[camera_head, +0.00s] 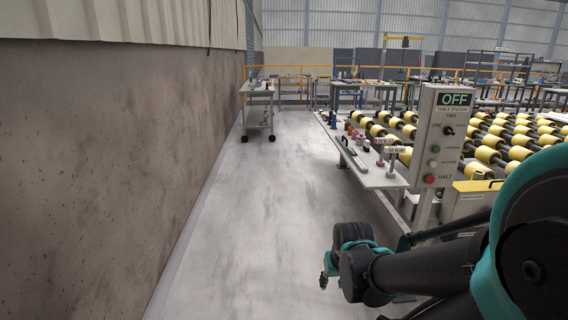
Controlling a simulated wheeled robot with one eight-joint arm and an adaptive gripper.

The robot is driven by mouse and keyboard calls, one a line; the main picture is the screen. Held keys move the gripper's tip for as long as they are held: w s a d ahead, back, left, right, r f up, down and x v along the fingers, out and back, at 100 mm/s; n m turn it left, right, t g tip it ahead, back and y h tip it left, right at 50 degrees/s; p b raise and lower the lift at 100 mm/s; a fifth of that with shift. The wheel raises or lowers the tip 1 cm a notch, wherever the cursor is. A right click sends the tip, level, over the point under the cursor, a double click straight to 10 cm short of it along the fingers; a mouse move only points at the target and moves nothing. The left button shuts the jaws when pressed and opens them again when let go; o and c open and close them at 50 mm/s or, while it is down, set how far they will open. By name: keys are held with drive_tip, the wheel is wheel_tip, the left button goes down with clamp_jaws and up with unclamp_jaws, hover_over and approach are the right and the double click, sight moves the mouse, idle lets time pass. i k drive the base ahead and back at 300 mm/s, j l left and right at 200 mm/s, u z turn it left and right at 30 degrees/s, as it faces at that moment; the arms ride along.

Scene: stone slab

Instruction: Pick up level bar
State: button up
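A long, narrow pale bar (354,159) lies flat along the left side of a light grey table (384,181), among other small objects. It may be the level bar, but it is too small in view to be sure. My gripper (323,283) shows only as a small teal and dark end at the lower middle. It is over the floor, in front of the table and well apart from the bar. Its fingers are mostly hidden behind my wrist, and nothing is seen in them.
A control panel (440,140) reading OFF stands at the table's right near end. Yellow rollers (490,155) fill the right behind it. A stained wall (110,150) runs along the left. The floor aisle (260,200) is clear up to a wheeled cart (258,92).

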sight(350, 151)
drive_tip(key=i+u, duration=0.15)
drive_tip(key=i, duration=0.8)
drive_tip(key=i+l+u, duration=0.1)
drive_tip(key=i, duration=0.85)
drive_tip(key=i+z, duration=0.25)
drive_tip(key=i, duration=0.35)
drive_tip(key=i+j+z, duration=0.25)
drive_tip(key=i, duration=0.4)
drive_tip(key=l, duration=0.1)
